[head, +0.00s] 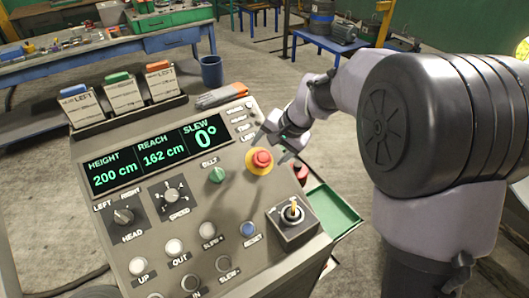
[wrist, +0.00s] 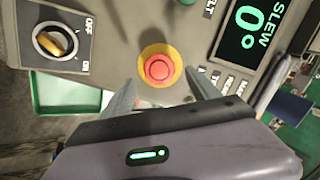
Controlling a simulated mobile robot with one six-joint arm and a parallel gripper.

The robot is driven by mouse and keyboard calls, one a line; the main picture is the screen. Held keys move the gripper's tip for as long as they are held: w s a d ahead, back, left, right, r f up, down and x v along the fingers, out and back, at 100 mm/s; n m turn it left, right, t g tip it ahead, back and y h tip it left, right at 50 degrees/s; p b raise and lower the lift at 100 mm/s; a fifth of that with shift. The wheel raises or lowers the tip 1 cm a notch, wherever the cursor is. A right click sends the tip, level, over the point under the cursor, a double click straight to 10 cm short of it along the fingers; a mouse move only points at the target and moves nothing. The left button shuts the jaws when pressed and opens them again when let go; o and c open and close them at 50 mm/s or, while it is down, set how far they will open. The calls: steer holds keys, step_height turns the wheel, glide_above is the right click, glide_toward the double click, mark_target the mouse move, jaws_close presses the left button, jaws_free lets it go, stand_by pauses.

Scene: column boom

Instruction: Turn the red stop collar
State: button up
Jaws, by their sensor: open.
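The red stop collar (head: 261,159) is a round red knob on a yellow ring, on the sloped grey console. It also shows in the wrist view (wrist: 160,69), near the top centre. My gripper (head: 270,148) is open and empty at the collar's far right side. In the wrist view my gripper's (wrist: 160,81) two fingertips lie to the left and right of the yellow ring, with the red knob between and slightly beyond them. I cannot tell how high the tips are above the panel, and no contact shows.
The display (head: 155,157) reads height 200 cm, reach 162 cm, slew 0°. A green tray (head: 333,213) hangs at the console's right side.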

steer(key=p+v, duration=0.2)
steer(key=v, duration=1)
steer(key=shift+s+d+r+p, duration=0.2)
steer(key=shift+r+p, duration=0.1)
steer(key=shift+p, duration=0.1)
steer(key=s+d+f+b, duration=0.1)
steer(key=s+f+b, duration=0.1)
steer(key=s, duration=0.6)
steer(key=s+d+f+t+h+b, duration=0.1)
steer(key=s+d+f+b, duration=0.1)
steer(key=s, duration=0.7)
steer(key=s+d+f+t+h+b, duration=0.1)
steer(key=s+b, duration=0.3)
steer(key=s, duration=0.4)
steer(key=shift+s+d+f+n, duration=0.3)
steer(key=shift+d+f, duration=0.2)
steer(key=shift+d, duration=0.25)
